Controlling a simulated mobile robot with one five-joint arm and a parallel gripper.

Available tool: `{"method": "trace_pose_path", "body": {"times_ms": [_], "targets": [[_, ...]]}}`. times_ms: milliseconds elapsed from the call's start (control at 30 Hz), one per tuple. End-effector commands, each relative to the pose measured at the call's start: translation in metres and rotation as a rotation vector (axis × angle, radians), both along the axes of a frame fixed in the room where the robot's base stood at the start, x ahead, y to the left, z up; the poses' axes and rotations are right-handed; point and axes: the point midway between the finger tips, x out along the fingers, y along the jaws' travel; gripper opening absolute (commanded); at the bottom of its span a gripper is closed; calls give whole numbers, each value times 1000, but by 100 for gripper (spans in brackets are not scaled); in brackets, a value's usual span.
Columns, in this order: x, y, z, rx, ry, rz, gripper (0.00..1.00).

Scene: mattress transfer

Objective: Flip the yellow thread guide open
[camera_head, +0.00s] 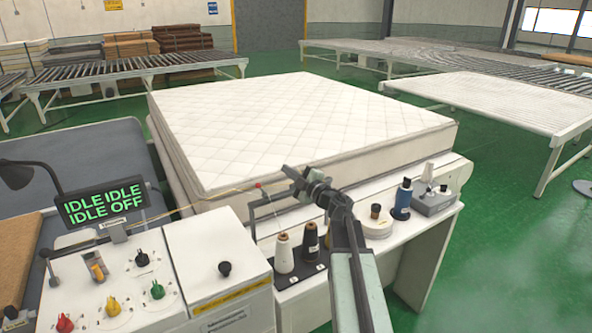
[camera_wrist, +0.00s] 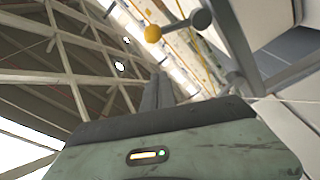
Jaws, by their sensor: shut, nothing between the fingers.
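A yellow ball (camera_wrist: 152,33) on a thin rod shows at the top of the wrist view, left of a grey ball (camera_wrist: 201,19). I take the yellow ball to be part of the yellow thread guide; I cannot tell whether the guide is open. In the head view I cannot make out the yellow ball; my gripper may hide it. A red ball (camera_head: 258,186) sits on the thread stand there. My gripper (camera_head: 286,171) is raised beside the stand, right of the red ball. In the wrist view its fingers (camera_wrist: 159,76) are together and empty, apart from the yellow ball.
White and black thread cones (camera_head: 283,253) stand below the stand on the white table (camera_head: 410,257). A control box (camera_head: 150,270) with knobs and an "IDLE" display (camera_head: 103,202) is at left. A large mattress (camera_head: 300,130) lies behind my arm.

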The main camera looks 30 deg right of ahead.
Motion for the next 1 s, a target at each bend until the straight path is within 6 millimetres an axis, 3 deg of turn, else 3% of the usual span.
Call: {"method": "trace_pose_path", "body": {"times_ms": [33,200,400,1000], "targets": [[-18,-6,-5,0,0,-7,0],[-60,-15,-9,0,0,-7,0],[-91,-24,-12,1,-1,-5,0],[-93,-25,-11,0,0,-4,0]]}}
